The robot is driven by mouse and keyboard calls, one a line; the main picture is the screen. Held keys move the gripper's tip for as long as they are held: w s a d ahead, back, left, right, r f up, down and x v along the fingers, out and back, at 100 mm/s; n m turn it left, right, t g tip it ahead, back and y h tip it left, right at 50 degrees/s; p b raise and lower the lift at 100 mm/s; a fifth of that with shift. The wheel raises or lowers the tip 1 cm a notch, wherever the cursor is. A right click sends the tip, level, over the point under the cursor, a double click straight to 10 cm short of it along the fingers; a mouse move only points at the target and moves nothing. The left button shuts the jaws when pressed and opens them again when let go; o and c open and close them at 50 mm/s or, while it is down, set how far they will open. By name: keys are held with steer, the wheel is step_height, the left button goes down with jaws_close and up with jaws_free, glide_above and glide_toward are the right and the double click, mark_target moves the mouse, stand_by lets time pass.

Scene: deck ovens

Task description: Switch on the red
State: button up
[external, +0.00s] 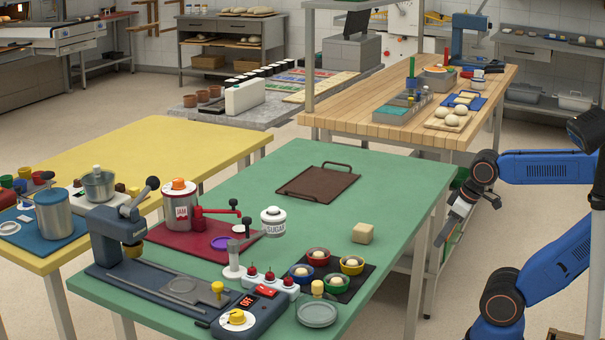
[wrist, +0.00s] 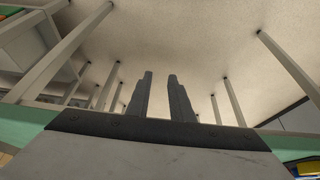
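My gripper (external: 446,236) hangs in the air past the right edge of the green table, pointing down, with nothing in it. In the wrist view its two fingers (wrist: 160,76) are apart with floor visible between them. The red parts in the external view are far to its left. A small red switch (external: 266,290) sits on the blue press base at the table's front, beside a small red-lit display (external: 247,302). A white block next to it carries several red knobs (external: 269,276). I cannot tell the switch's position. None of these shows in the wrist view.
The blue press (external: 118,236) stands tall at the front left. The table's right side is clear.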

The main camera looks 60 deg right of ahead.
steer(key=shift+r, duration=0.4)
jaws_close()
step_height(320, 180, up, 31)
steer(key=w+a+r, duration=0.4)
steer(key=w+a, duration=0.1)
steer(key=w, duration=0.4)
steer(key=w+a+r, duration=0.1)
steer(key=w+a, duration=0.4)
steer(key=a, duration=0.4)
steer(key=w+a+g, duration=0.1)
steer(key=w+a, duration=0.3)
steer(key=a, duration=0.4)
steer(key=w+a+r, duration=0.1)
steer(key=w+a, duration=0.4)
steer(key=a, duration=0.4)
steer(key=s+a+f, duration=0.1)
steer(key=a+f, duration=0.2)
steer(key=a, duration=0.6)
steer(key=s+a+f, duration=0.2)
steer(key=a+f, duration=0.2)
steer(key=a, duration=0.6)
steer(key=s+a+f, duration=0.1)
steer(key=a+f, duration=0.3)
steer(key=a, duration=0.6)
steer(key=shift+s, duration=0.35)
